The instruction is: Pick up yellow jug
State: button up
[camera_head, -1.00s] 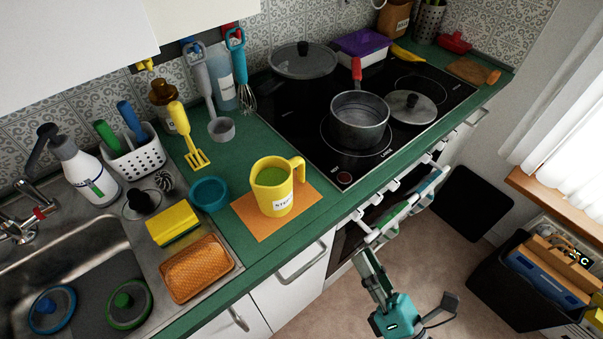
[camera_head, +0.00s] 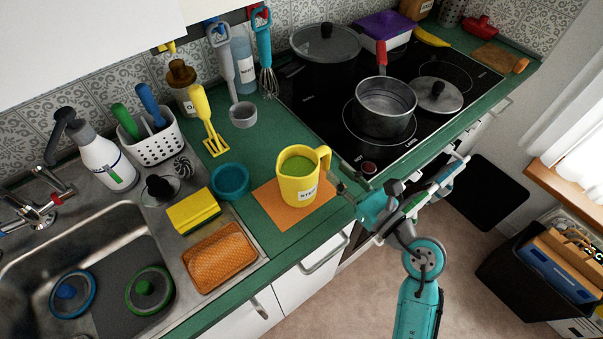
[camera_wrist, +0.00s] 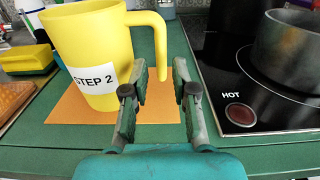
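The yellow jug (camera_head: 297,178) stands upright on an orange mat (camera_head: 266,196) on the green counter. It has a white "STEP 2" label, and green contents show inside it in the head view. In the wrist view the jug (camera_wrist: 88,50) is left of centre, with its handle (camera_wrist: 160,42) pointing right, just beyond the fingers. My gripper (camera_head: 345,186) is at the counter's front edge, to the right of the jug. In the wrist view my gripper (camera_wrist: 160,88) is open, with nothing between its fingers and a gap before the handle.
The cooktop (camera_head: 350,150) with a grey saucepan (camera_head: 385,108) lies right of the jug. A teal bowl (camera_head: 230,180), a yellow sponge (camera_head: 194,211) and a yellow spatula (camera_head: 208,120) lie to the left. The sink (camera_head: 100,260) is further left. Open floor lies in front.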

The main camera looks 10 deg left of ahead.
aim_at(330, 164)
jog(key=shift+f+x, duration=0.1)
jog(key=shift+x, duration=1.3)
jog(key=shift+f+x, duration=0.15)
jog(key=shift+x, duration=1.2)
grip_shut()
jog(key=shift+r, duration=0.1)
